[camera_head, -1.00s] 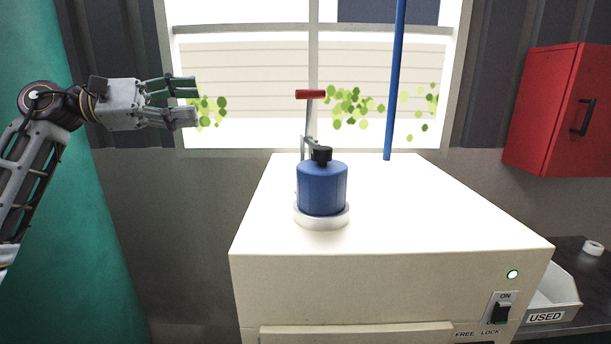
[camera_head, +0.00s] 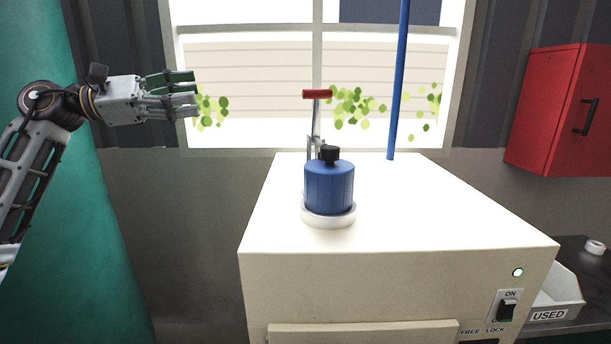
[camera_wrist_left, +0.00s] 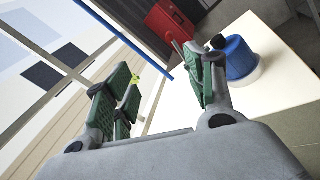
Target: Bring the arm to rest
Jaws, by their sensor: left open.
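My left gripper (camera_head: 188,92) is raised at the left in the head view, in front of the window's left edge. It is open and empty, with its fingers pointing right. In the left wrist view its green-padded fingers (camera_wrist_left: 160,95) stand apart with nothing between them. It is well clear of the blue canister (camera_head: 329,188), which stands upright with a black cap on a white round base (camera_head: 328,219) on the cream cabinet. The canister also shows beyond the right-hand finger in the left wrist view (camera_wrist_left: 236,58). My right gripper is not in view.
A red-handled clamp (camera_head: 317,95) stands behind the canister. A blue pole (camera_head: 397,85) rises at the cabinet's (camera_head: 420,215) back. A red wall box (camera_head: 558,110) hangs at right, above a white bin marked USED (camera_head: 556,300). A green curtain (camera_head: 90,220) hangs behind my left arm.

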